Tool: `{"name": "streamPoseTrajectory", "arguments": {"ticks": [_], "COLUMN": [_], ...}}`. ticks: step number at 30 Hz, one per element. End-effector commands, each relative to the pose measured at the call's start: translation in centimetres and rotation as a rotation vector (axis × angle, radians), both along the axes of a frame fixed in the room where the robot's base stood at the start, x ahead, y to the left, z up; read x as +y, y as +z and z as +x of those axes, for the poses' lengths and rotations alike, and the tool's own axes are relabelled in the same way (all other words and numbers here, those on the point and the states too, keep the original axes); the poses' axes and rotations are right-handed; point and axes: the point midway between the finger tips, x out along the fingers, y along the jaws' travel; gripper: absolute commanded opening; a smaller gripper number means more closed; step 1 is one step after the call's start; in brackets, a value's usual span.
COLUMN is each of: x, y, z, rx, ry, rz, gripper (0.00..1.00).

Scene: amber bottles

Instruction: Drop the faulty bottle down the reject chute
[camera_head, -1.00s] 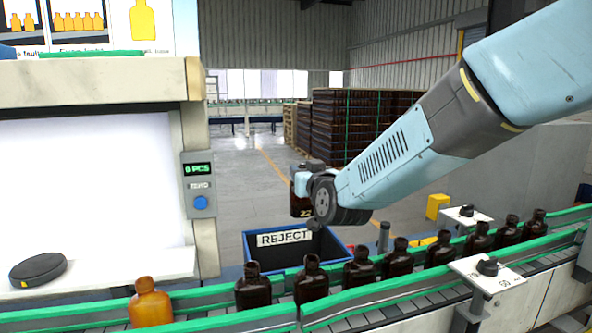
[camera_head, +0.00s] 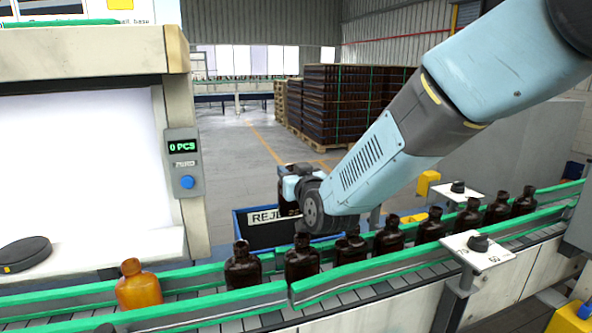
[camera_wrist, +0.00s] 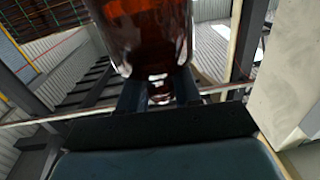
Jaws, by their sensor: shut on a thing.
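My gripper (camera_wrist: 160,92) is shut on the neck of an amber bottle (camera_wrist: 145,35), whose brown glass body fills the top of the wrist view. In the head view the gripper end is mostly hidden behind my wrist, and a dark part of the held bottle (camera_head: 287,207) shows to its left. The wrist is in front of and over the blue reject bin (camera_head: 244,224), whose white REJECT label is partly covered. I cannot tell whether the bottle is inside the bin's opening.
Several dark bottles (camera_head: 302,258) and one lighter orange bottle (camera_head: 139,287) stand on the green-railed conveyor (camera_head: 210,273) in front. A lit inspection booth (camera_head: 80,180) with a counter box (camera_head: 183,165) stands at left. Pallets of bottles (camera_head: 335,105) stand behind.

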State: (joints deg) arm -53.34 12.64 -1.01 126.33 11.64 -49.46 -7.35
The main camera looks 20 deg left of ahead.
Motion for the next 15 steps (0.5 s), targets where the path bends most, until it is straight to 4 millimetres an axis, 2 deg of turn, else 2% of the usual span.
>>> {"name": "streamPoseTrajectory", "arguments": {"ticks": [4, 5, 12, 15], "x": [0.00, 0.00, 0.00, 0.00], "y": [0.04, 0.04, 0.04, 0.03], "z": [0.00, 0.00, 0.00, 0.00], "rx": [-0.001, -0.001, -0.001, 0.000], "ry": [0.000, 0.000, 0.000, 0.000], "rz": [0.001, 0.001, 0.001, 0.000], "gripper": [0.00, 0.34, 0.57, 0.63]}}
